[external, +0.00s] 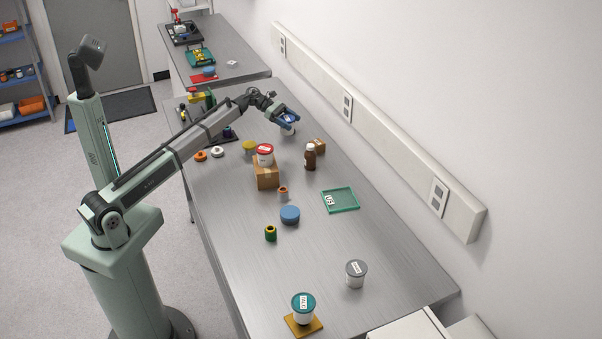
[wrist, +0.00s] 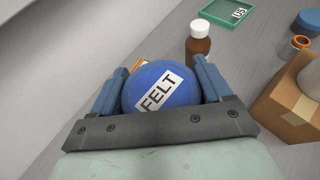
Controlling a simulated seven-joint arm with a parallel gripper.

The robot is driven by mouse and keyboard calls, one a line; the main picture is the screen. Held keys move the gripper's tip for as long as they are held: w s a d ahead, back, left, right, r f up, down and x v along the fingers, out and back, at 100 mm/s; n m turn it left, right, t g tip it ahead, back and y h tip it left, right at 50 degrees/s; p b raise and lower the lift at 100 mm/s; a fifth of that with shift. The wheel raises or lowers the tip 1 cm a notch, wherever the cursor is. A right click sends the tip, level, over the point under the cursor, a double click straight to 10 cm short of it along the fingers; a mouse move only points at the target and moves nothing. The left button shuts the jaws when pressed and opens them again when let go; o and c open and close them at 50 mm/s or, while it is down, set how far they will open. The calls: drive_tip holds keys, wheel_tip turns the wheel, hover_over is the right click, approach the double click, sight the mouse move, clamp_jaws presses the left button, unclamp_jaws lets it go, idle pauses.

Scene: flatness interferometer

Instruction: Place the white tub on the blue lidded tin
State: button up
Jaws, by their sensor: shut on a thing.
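My gripper (external: 287,114) is shut on a tub with a blue lid marked FELT (wrist: 160,88), at the far part of the long table. A little of the tub's white body (external: 288,131) shows below the fingers in the external view; whether it touches the table I cannot tell. In the wrist view the fingers (wrist: 162,95) close on both sides of the lid. A low, round blue tin (external: 290,214) stands on the table's middle, apart from my gripper. Part of it shows at the wrist view's top right corner (wrist: 309,20).
Between them stand a brown bottle (external: 310,157), a cardboard box (external: 267,178) bearing a red-lidded tub (external: 265,154), and a small orange-topped jar (external: 283,193). A green tray (external: 341,201) lies right of the tin. Grey-lidded (external: 356,273) and teal-lidded (external: 303,308) tubs stand nearer the front.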

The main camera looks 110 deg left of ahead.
drive_tip(key=shift+d+r, duration=0.1)
drive_tip(key=shift+r, duration=0.1)
drive_tip(key=w+d+r+m+g+h, duration=0.1)
drive_tip(key=w+d+m+h, duration=0.1)
drive_tip(key=w+d, duration=0.6)
drive_tip(key=w+d+r+m+h, duration=0.1)
drive_tip(key=w+d+m+h, duration=0.3)
drive_tip(key=d, duration=0.9)
drive_tip(key=r+m+g+h, duration=0.2)
drive_tip(key=g, duration=0.1)
hover_over(292, 214)
drive_tip(key=shift+s+f, duration=0.1)
drive_tip(key=shift+f, duration=4.8)
drive_tip(key=shift+f, duration=0.1)
drive_tip(key=o, duration=1)
